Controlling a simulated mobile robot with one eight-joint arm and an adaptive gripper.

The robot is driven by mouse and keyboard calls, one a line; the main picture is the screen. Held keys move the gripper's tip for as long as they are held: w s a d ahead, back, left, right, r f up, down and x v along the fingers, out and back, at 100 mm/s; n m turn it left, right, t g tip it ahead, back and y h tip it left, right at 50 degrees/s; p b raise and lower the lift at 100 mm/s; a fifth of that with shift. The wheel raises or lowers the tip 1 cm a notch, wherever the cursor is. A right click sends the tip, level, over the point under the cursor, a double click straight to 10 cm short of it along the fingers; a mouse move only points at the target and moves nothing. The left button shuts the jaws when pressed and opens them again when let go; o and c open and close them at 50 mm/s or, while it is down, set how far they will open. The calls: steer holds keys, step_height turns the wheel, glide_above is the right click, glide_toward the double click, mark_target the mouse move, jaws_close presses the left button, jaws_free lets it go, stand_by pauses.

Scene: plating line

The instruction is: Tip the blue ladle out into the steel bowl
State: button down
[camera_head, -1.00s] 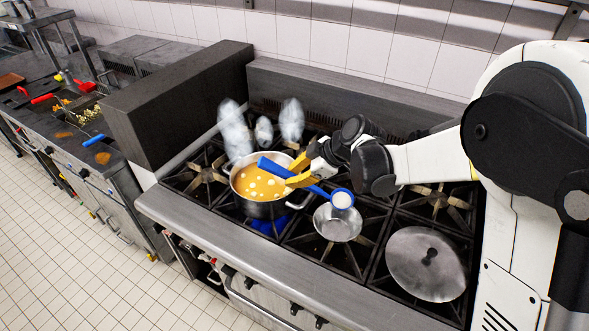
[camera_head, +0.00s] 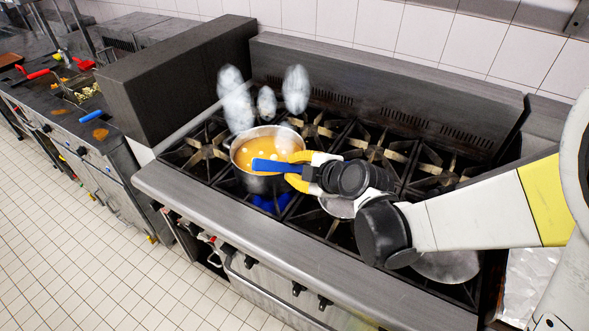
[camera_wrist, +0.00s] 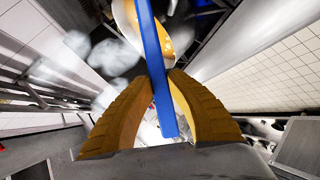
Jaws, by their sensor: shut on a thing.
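My gripper (camera_head: 302,172) is shut on the handle of the blue ladle (camera_head: 265,165). The handle's free end points left, over the near side of the pot. In the wrist view the blue handle (camera_wrist: 152,45) runs between the yellow fingers (camera_wrist: 160,88). The ladle's cup is hidden behind my gripper and wrist in the head view, so its tilt and contents cannot be told. The steel bowl (camera_head: 337,209) sits on the stove, below and right of my gripper. Only a strip of it shows, and its inside is hidden by my wrist.
A pot (camera_head: 264,184) of orange soup with white pieces stands on a lit burner left of my gripper, with steam above. A round lid (camera_head: 452,266) lies on the stove at right, partly behind my arm. A dark partition stands at the left.

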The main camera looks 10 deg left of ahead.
steer(key=s+f+n+t+b, duration=0.1)
steer(key=b, duration=0.3)
steer(key=s+f+n+t+y+b, duration=0.1)
steer(key=f+t+b, duration=0.1)
steer(key=b, duration=0.2)
steer(key=f+t+b, duration=0.1)
steer(key=f+b, duration=0.1)
steer(key=b, duration=0.2)
steer(key=shift+s+n+b, duration=0.3)
steer(key=shift+s+n, duration=0.1)
steer(key=shift+t+y, duration=0.3)
steer(key=shift+t, duration=0.1)
stand_by(0.5)
